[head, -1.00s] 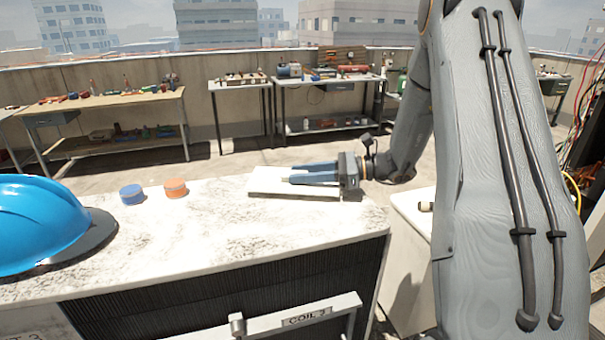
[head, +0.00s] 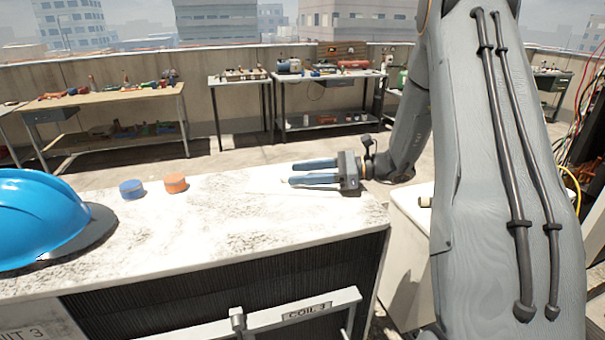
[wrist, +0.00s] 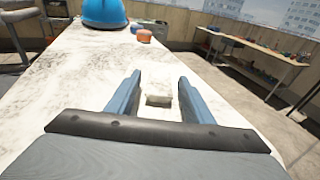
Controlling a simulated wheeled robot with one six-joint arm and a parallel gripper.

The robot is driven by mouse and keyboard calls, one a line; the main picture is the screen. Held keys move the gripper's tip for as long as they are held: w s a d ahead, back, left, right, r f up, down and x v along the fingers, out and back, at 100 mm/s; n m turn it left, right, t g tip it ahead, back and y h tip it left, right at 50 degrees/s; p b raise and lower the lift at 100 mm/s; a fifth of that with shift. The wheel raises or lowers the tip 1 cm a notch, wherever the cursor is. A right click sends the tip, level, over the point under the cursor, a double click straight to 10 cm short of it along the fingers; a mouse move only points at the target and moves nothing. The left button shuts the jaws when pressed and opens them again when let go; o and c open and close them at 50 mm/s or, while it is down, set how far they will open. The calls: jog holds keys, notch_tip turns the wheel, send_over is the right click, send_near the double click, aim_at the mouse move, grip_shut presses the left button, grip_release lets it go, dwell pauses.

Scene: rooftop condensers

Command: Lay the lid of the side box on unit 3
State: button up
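Unit 3 (head: 210,240) is the white-topped condenser in front of me, with a "COIL 3" label on its front rail. The pale lid (head: 268,184) appears to lie flat on the right part of its top and blends into the white surface. In the wrist view, a small cream block (wrist: 158,99), seemingly the lid's grip, stands between my fingers with a gap on each side. My gripper (head: 290,173) is open just above the top, its blue fingers pointing left in the head view. The lid's outline is faint.
A blue hard hat (head: 40,220) sits on the left of the top. A blue roll (head: 132,189) and an orange roll (head: 175,183) stand between it and my gripper. Workbenches (head: 105,98) with tools stand behind along the parapet.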

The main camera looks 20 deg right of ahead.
jog(key=shift+f, duration=0.15)
jog(key=shift+r, duration=0.3)
jog(key=b+v, duration=0.1)
jog(key=v, duration=0.3)
jog(key=b+v, duration=0.1)
jog(key=v, duration=0.3)
jog(key=b+v, duration=0.1)
jog(key=v, duration=0.3)
jog(key=shift+w+r, duration=0.1)
jog(key=shift+r, duration=0.25)
